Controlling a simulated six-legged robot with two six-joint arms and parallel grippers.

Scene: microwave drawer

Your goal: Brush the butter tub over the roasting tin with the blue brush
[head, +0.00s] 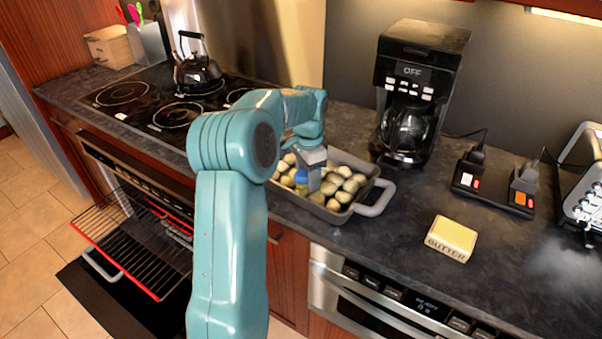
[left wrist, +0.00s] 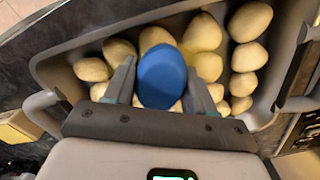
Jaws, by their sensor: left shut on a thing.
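The grey roasting tin (head: 338,216) stands on the counter, filled with several pale potatoes (head: 345,184). My left gripper (head: 309,181) is over the tin, pointing down among the potatoes. It is shut on the blue brush (head: 301,177), whose rounded blue top shows between the fingers in the left wrist view (left wrist: 162,77). The brush's lower end is hidden, so I cannot tell whether it touches the potatoes. The yellow butter tub (head: 452,239), marked BUTTER, sits on the counter to the right of the tin, apart from it. My right gripper is out of view.
A black coffee maker (head: 418,90) stands behind the tin's right end. A kettle (head: 196,66) is on the hob at left. A power strip (head: 492,190) and toaster (head: 582,175) are at right. The oven rack (head: 130,240) is pulled out at lower left. The counter around the butter is clear.

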